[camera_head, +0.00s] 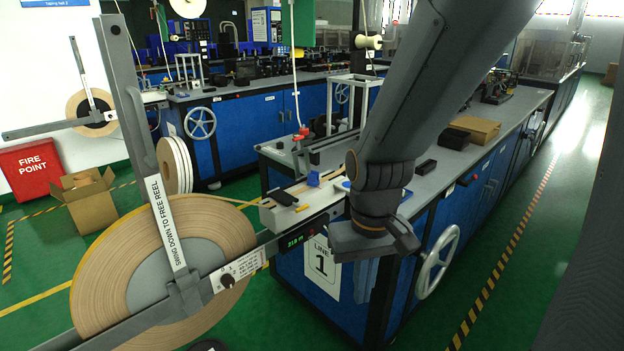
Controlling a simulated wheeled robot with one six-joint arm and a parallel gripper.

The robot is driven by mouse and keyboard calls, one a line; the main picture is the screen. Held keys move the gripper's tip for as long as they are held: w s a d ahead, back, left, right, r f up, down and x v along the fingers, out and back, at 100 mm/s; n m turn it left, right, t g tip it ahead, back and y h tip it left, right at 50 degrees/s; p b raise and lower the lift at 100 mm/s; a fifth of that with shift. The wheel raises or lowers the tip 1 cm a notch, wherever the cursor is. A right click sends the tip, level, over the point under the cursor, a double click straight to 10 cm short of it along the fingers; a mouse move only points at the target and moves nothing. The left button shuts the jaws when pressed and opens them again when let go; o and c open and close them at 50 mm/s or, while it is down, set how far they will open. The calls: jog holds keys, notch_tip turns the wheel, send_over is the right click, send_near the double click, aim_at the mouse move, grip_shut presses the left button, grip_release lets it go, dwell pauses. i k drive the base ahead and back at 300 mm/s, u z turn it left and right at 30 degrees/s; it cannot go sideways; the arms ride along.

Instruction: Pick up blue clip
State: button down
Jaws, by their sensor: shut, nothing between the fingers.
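A small blue block (313,179), which looks like the blue clip, sits upright on the pale tape guide at the near end of the Line 1 bench. Another bit of blue (346,186) shows just right of it, partly hidden by my arm. My gripper (367,284) hangs in front of the bench's near end, right of the Line 1 sign and below the blue block. Its fingers point down, look shut and hold nothing. They are apart from the block, and their tips are small and dark.
A large tape reel (190,222) with a swing-down arm (160,190) stands at left, its bar reaching the bench. A black block (284,197) lies near the blue block. A handwheel (437,262) juts out at right. Green floor is clear right of the bench.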

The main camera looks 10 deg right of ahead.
aim_at(313, 181)
jog(key=u, duration=0.55)
jog(key=k, duration=0.65)
jog(key=u, duration=0.5)
jog(key=i, duration=0.65)
jog(key=z, duration=0.95)
jog(key=i, duration=0.7)
jog(key=z, duration=0.8)
